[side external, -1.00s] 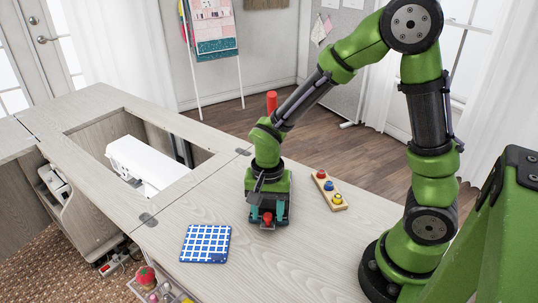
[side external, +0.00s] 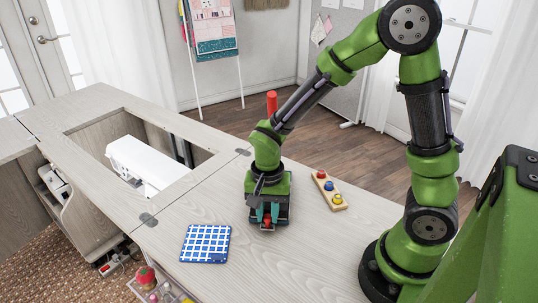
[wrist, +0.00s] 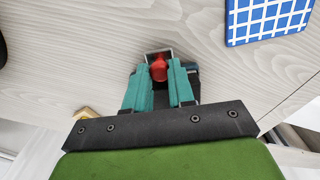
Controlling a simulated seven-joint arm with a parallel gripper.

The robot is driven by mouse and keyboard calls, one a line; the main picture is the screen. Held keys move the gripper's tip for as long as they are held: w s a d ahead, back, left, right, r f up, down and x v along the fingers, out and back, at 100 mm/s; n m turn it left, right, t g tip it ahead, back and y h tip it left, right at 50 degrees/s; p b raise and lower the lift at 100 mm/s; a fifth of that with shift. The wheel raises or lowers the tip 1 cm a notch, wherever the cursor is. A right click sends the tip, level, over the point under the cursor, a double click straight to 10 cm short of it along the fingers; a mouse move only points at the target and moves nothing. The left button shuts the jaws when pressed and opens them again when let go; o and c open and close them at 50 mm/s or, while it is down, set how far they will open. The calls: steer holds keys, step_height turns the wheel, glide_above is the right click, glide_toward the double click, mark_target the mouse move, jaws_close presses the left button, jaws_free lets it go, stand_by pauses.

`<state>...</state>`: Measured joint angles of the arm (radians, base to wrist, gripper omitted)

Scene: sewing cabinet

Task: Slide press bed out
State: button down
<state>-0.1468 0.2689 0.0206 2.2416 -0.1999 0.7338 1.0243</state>
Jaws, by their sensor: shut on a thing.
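The press stands on the cabinet top, mostly hidden behind my arm in the side view. Its red lever handle (side external: 272,103) sticks up behind the arm, and part of its dark base (side external: 284,214) shows. The press bed's red knob (side external: 267,219) is at the front; it also shows in the wrist view (wrist: 158,68) with a grey metal edge around it. My gripper (side external: 267,213), with teal fingers, points down and is shut on the red knob. The wrist view shows the fingertips (wrist: 160,78) on either side of it. The rest of the bed is hidden.
A blue-and-white checked fabric square (side external: 206,244) lies left of the press. A wooden block with coloured knobs (side external: 328,190) lies right of it. A white sewing machine (side external: 145,166) sits in the cabinet opening. The tabletop in front of the press is clear.

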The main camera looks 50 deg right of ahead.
steer(key=s+a, duration=0.1)
steer(key=a, duration=0.1)
steer(key=s+a, duration=0.2)
steer(key=a, duration=0.1)
steer(key=s+a, duration=0.1)
steer(key=a, duration=0.1)
steer(key=shift+s+a, duration=0.2)
steer(key=shift+a, duration=0.05)
steer(key=c, duration=1)
jaws_free()
steer(key=shift+o, duration=0.2)
steer(key=shift+d+r, duration=0.1)
step_height(320, 180, up, 17)
